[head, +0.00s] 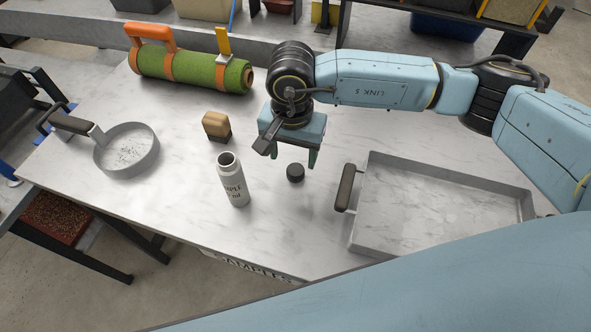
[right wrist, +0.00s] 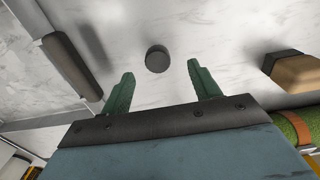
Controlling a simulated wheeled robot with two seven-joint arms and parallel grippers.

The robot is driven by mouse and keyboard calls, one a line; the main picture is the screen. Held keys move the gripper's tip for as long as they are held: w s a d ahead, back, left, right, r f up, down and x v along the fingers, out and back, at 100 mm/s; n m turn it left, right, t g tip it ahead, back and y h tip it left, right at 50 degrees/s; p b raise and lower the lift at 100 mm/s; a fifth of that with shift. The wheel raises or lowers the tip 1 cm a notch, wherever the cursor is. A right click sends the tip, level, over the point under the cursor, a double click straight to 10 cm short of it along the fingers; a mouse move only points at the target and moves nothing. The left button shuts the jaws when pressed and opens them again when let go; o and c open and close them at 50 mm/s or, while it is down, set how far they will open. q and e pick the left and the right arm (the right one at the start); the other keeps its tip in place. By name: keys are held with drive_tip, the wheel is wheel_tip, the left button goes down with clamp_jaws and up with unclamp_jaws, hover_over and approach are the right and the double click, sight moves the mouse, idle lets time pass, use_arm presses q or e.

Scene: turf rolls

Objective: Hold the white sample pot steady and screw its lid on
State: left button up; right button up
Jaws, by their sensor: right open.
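The white sample pot (head: 232,182) stands upright and open on the marble table, with dark lettering on its side. Its dark lid (head: 295,172) lies on the table to the right of the pot, apart from it. My right gripper (head: 289,160) is above the table, just behind the lid in the head view. In the right wrist view the lid (right wrist: 158,59) shows beyond and between the two green fingertips (right wrist: 160,70), which are spread and empty. The pot does not show in the right wrist view. My left gripper is not in view.
A grey tray (head: 366,234) with a dark handle lies to the right. A brush-like block (head: 217,125) stands behind the pot. A round sieve (head: 151,165) lies at the left and a strapped green turf roll (head: 190,70) at the back. The table between pot and lid is clear.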

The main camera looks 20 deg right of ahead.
sight(296, 169)
drive_tip(key=shift+d+f, duration=0.15)
drive_tip(key=shift+f, duration=1.15)
drive_tip(key=shift+d+f, duration=0.15)
drive_tip(key=shift+f, duration=1.15)
drive_tip(key=c, duration=1.1)
